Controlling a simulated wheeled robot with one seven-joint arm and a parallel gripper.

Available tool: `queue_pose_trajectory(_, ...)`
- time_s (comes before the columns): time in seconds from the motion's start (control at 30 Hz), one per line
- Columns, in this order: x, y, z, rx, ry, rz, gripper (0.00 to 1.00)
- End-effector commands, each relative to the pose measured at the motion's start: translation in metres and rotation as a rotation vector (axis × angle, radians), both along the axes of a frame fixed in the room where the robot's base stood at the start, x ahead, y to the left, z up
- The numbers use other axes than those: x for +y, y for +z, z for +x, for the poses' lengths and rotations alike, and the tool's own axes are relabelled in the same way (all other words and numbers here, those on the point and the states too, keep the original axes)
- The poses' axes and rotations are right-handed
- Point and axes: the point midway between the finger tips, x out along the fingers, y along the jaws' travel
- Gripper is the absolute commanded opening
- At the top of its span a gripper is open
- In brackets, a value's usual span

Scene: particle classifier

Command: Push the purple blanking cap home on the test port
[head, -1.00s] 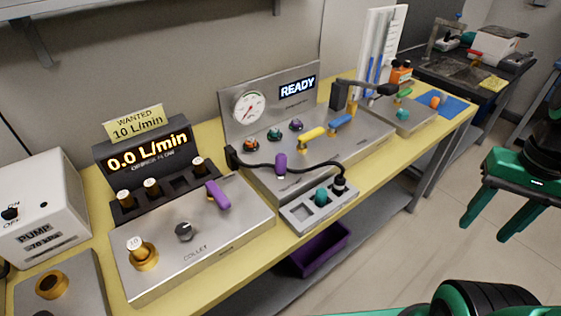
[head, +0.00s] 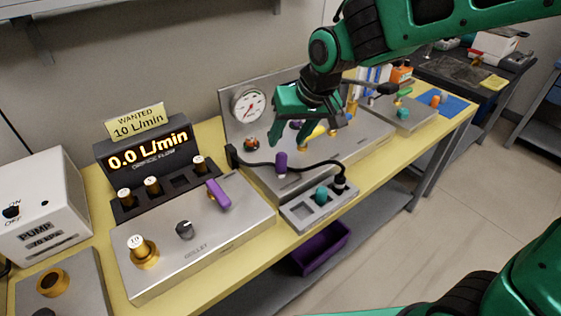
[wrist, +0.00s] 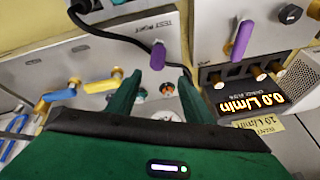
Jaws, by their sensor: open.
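My gripper (head: 288,138) is open and points down over the row of small round fittings on the metal panel with the gauge. In the wrist view its two green fingers (wrist: 162,76) are spread, with an orange fitting (wrist: 167,89) showing between them. A purple upright piece (head: 281,162) stands on the same unit, beside the TEST PORT lettering (wrist: 165,22) in the wrist view. I cannot tell whether any cap is fully seated.
A black cable (head: 315,164) arches in front of the unit to a grey tray (head: 300,220) with a teal piece (head: 321,194). Yellow and blue levers stand to the right. The flow display (head: 150,152) and a plate with a purple lever (head: 218,194) lie left.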

Motion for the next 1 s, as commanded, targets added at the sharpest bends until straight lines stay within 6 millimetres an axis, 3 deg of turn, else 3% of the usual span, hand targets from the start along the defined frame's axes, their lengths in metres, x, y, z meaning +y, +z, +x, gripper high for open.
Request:
queue_pose_trajectory(0.13,0.004,-0.023,0.007,0.005,-0.001,-0.003,0.46)
queue_pose_trajectory(0.43,0.007,-0.042,0.015,0.002,-0.004,-0.002,0.46)
queue_pose_trajectory(0.7,0.013,-0.076,0.027,0.004,-0.003,-0.004,0.46)
queue_pose_trajectory(1.0,0.015,-0.084,0.031,0.0,-0.004,-0.003,0.46)
